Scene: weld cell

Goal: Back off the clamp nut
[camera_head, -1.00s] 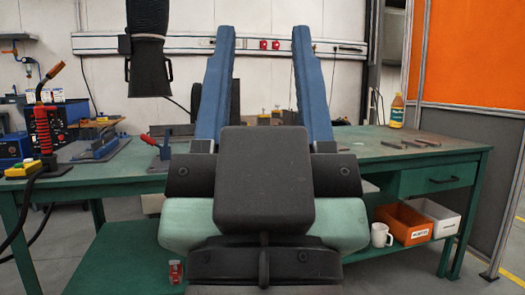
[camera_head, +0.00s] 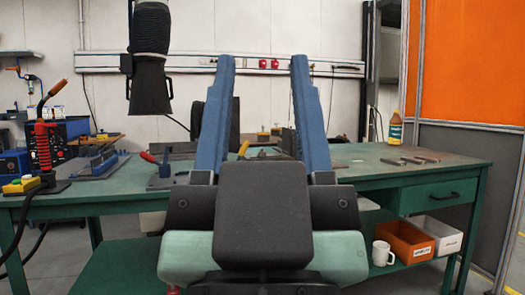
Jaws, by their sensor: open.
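My gripper (camera_head: 263,62) is in the middle of the view, its two long blue fingers pointing up and well apart. Nothing shows held between them. Behind the fingers, on the green workbench (camera_head: 430,178), small items with yellow tops (camera_head: 268,136) and a yellow curved piece (camera_head: 243,148) show in the gap. A clamp-like tool with a red handle (camera_head: 149,157) stands on the bench just left of the left finger. I cannot make out the clamp nut; my gripper hides part of the bench.
A black extraction hood (camera_head: 150,85) hangs at the upper left. A red torch on a stand (camera_head: 42,145) is at the bench's left end. A yellow bottle (camera_head: 395,127) and metal bars (camera_head: 413,160) are at the right. A mug (camera_head: 382,253) and an orange bin (camera_head: 405,240) sit on the lower shelf.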

